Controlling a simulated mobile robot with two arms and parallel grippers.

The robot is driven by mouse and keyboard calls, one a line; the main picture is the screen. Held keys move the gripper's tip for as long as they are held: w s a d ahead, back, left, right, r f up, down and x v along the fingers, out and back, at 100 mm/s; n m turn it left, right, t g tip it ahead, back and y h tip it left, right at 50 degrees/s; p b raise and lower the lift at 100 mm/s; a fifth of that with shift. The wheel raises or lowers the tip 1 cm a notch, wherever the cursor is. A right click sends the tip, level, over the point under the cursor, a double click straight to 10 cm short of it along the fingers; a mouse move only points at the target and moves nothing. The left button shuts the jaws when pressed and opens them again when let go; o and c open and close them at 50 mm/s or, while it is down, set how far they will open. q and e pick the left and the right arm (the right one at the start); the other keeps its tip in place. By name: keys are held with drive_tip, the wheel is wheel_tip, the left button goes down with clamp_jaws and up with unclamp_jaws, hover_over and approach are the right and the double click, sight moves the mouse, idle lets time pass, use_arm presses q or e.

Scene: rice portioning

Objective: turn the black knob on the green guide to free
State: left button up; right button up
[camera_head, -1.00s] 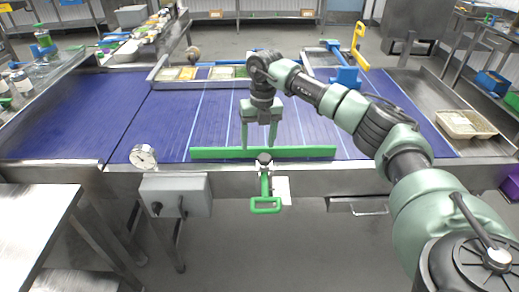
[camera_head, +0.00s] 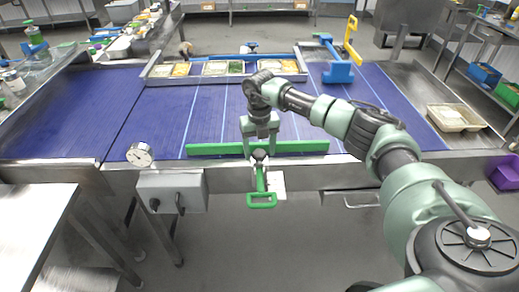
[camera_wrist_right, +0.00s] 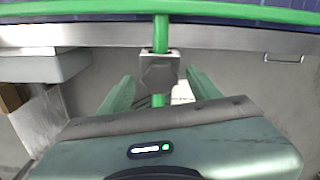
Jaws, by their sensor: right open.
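The green guide (camera_head: 210,149) is a long bar lying across the near edge of the blue conveyor, with a green stem and loop handle (camera_head: 262,200) hanging in front of the metal edge. The black knob (camera_head: 259,155) sits where the stem meets the edge; in the right wrist view the knob (camera_wrist_right: 158,73) is dark and faceted, on a pale block around the green stem. My right gripper (camera_head: 260,150) is open, pointing down at the knob. In the wrist view its green fingers (camera_wrist_right: 160,78) stand to the left and right of the knob, with gaps visible. My left gripper is not in view.
A beige container (camera_head: 454,117) sits far right.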

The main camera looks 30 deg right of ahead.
clamp_jaws()
drive_tip(key=c, duration=1.4)
unclamp_jaws()
